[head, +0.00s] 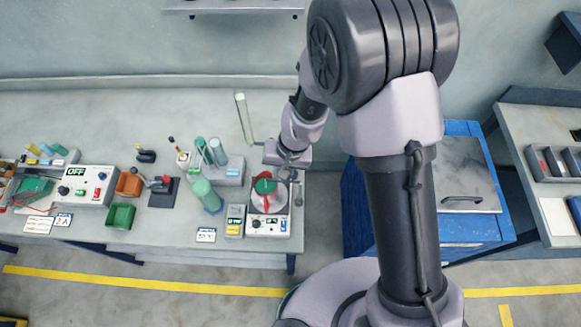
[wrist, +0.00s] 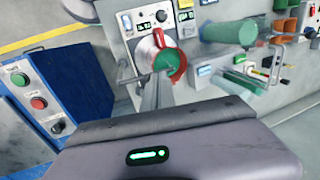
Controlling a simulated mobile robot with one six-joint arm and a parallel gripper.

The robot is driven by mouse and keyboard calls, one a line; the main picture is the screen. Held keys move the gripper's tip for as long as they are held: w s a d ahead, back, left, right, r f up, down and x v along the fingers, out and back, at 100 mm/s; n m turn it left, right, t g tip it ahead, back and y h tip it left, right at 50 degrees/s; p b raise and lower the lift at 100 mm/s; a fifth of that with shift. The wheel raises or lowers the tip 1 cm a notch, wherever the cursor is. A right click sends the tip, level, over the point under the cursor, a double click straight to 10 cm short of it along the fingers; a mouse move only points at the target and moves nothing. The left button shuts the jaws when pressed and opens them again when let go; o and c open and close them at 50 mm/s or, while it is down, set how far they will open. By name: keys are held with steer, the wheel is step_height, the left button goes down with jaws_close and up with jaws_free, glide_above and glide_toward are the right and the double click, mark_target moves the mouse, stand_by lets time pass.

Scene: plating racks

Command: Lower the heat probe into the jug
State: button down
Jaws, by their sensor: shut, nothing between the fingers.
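The jug (head: 265,186) stands on a white hotplate unit (head: 268,226) at the bench's right end. It has a green top or contents and a red handle-like part. The jug also shows in the wrist view (wrist: 164,62), just beyond the fingers. My gripper (head: 288,160) is shut and empty, above and behind the jug; its grey fingers show in the wrist view (wrist: 157,92). A thin metal rod with a bent end (wrist: 134,79) is beside the jug; I cannot tell whether it is the heat probe.
A green cylinder (head: 206,194) and a rack with upright tubes (head: 228,170) stand left of the jug. A tall pale tube (head: 243,118) rises behind. A control box marked OFF (head: 86,186) is further left. A blue cabinet (head: 470,233) stands to the right, past the bench edge.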

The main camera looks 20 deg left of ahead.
steer(key=shift+s+a+f+b, duration=0.1)
steer(key=shift+a+f+b, duration=0.25)
steer(key=shift+b, duration=0.1)
stand_by(0.3)
steer(key=shift+d, duration=0.15)
